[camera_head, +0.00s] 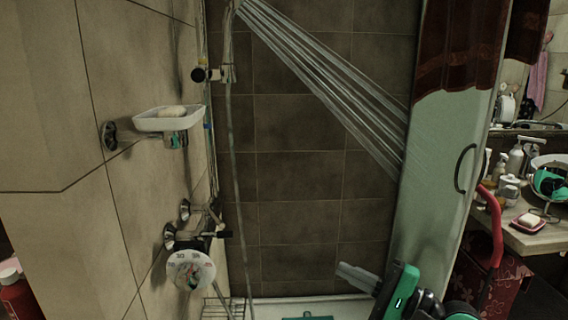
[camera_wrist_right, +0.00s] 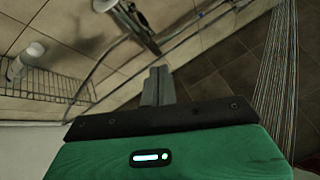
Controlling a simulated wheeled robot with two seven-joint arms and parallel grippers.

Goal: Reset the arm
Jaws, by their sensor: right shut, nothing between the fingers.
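My right gripper (camera_head: 357,277) shows at the bottom of the head view, right of centre. It is a grey pair of fingers on a green and black wrist, pointing left into the shower. In the right wrist view its fingers (camera_wrist_right: 158,87) are together with nothing between them. It is apart from the tap fittings (camera_head: 200,235) and the round dial (camera_head: 190,270) on the left wall. My left gripper is in neither view.
Water streams (camera_head: 325,85) slant down to the right from the upper left. A soap dish (camera_head: 150,124) juts from the left wall. A shower door (camera_head: 440,180) stands at right, beyond it a cluttered counter (camera_head: 535,240). A wire basket (camera_wrist_right: 50,88) is low at left.

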